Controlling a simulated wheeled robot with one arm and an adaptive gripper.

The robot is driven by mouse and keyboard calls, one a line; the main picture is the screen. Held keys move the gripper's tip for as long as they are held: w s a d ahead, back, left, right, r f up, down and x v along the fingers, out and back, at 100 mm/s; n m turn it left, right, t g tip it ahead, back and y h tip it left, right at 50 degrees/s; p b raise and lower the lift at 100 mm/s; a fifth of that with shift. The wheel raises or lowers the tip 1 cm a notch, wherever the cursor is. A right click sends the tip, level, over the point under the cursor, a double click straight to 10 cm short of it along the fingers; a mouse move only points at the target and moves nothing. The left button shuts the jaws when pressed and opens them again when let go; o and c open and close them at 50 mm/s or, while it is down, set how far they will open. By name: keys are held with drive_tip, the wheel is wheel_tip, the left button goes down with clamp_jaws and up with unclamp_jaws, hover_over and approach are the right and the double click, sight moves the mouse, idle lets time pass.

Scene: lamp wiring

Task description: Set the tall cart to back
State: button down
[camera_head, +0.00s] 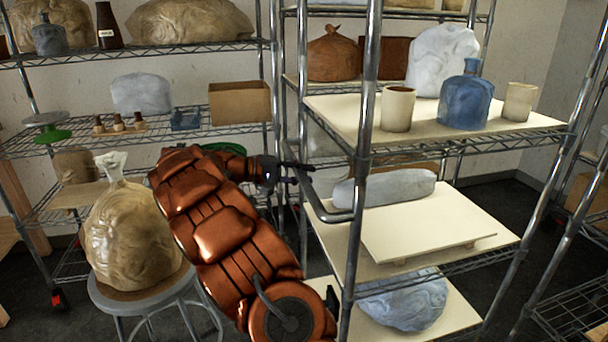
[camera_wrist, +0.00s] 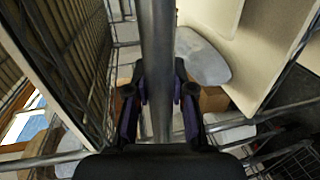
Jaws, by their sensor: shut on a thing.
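The tall cart (camera_head: 363,150) is a metal-framed rack with several shelves, at the centre and right of the head view. A bent metal handle (camera_head: 328,214) sticks out from its near left post. My gripper (camera_head: 299,170) reaches the handle from the left, at about middle-shelf height. In the wrist view, a grey metal bar (camera_wrist: 158,40), apparently the handle, runs between the dark fingers of my gripper (camera_wrist: 159,90), which are shut on it. The exact finger contact is small and partly hidden in the head view.
The cart carries two cups, a blue bottle (camera_head: 466,97), wrapped lumps and pale boards. A stool (camera_head: 135,300) with a bagged lump (camera_head: 130,230) stands at left. Wire racks (camera_head: 60,145) stand behind and at far right. Some floor shows right of the cart.

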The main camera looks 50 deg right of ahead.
drive_tip(key=shift+w+a+r, duration=0.35)
drive_tip(key=shift+w+a, duration=0.2)
drive_tip(key=shift+w, duration=0.1)
drive_tip(key=c, duration=1.2)
unclamp_jaws()
drive_tip(key=shift+w+a, duration=0.1)
drive_tip(key=shift+a, duration=0.2)
drive_tip(key=shift+o, duration=1.1)
drive_tip(key=shift+s+d+f, duration=0.15)
drive_tip(key=shift+s+d, duration=0.1)
drive_tip(key=v, duration=1.2)
drive_tip(key=shift+s+a+f, duration=0.1)
drive_tip(key=shift+s, duration=0.1)
